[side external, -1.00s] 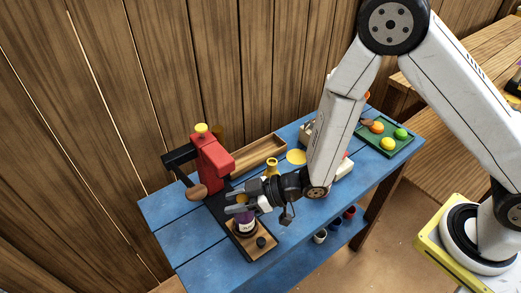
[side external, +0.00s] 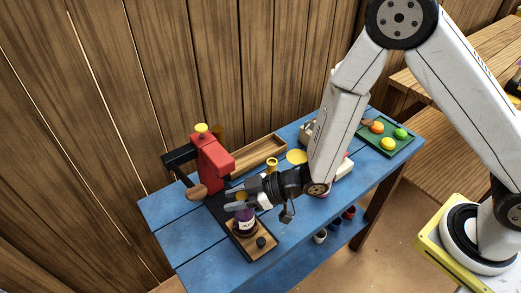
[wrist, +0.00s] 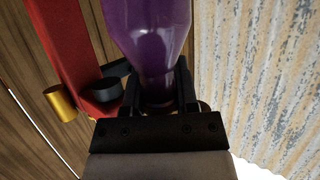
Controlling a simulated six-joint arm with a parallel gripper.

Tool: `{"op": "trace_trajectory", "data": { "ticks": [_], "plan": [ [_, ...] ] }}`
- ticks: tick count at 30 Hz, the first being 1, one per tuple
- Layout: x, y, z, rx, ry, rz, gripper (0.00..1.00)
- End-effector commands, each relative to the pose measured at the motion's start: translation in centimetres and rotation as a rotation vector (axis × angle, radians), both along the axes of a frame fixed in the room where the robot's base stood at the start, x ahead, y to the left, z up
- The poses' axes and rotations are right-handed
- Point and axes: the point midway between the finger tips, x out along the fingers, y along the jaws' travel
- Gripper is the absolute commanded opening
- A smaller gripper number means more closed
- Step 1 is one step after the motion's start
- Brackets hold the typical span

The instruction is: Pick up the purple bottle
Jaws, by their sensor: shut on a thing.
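The purple bottle (side external: 244,225), with a pale label and a dark lower part, stands upright at the wooden board (side external: 262,251) near the table's front left. My gripper (side external: 243,207) reaches in from the right and is shut on the bottle's upper part. In the wrist view the purple bottle (wrist: 150,35) fills the top middle, and its narrow end sits between the two fingers of my gripper (wrist: 160,97). I cannot tell whether the bottle's base touches the board.
A red stand (side external: 211,165) with a black arm and a brown knob is close behind, left of my gripper. A long wooden tray (side external: 260,154) and a yellow disc (side external: 297,157) lie farther back. A green tray (side external: 385,140) with fruit is at right. The blue table's (side external: 165,210) left end is clear.

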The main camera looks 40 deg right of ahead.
Motion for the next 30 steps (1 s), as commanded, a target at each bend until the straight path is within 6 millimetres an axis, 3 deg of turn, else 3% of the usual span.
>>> {"op": "trace_trajectory", "data": {
  "ticks": [11, 30],
  "plan": [
    [0.1, 0.0, 4.2, 0.004, -0.005, 0.000, 0.00],
    [0.0, 0.0, 13.5, 0.004, -0.007, 0.000, 0.00]
  ]
}}
